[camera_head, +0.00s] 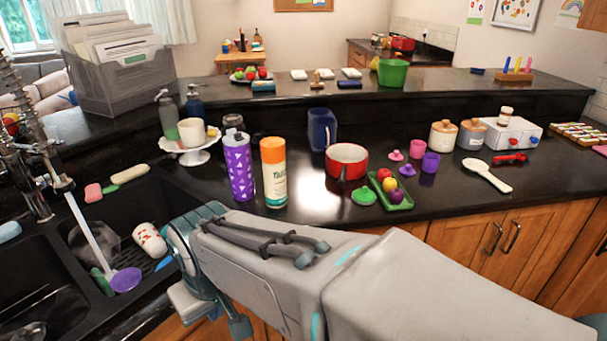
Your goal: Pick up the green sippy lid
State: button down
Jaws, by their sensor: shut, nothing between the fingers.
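The green sippy lid (363,196) lies on the dark countertop, knob side up, just left of a small green tray (405,204). My arm reaches across the front from the lower right. My gripper (212,310) is at its left end, low by the sink's right edge, well to the left of the lid and apart from it. It is shut and holds nothing; its fingertips are partly hidden by the wrist.
The sink (40,282) is at left. Bare counter lies in front of the lid.

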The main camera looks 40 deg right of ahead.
aim_at(363, 196)
jog(key=z, duration=2.35)
jog(key=k, duration=0.55)
jog(key=u, duration=0.25)
jog(key=i, duration=1.35)
jog(key=z, duration=0.75)
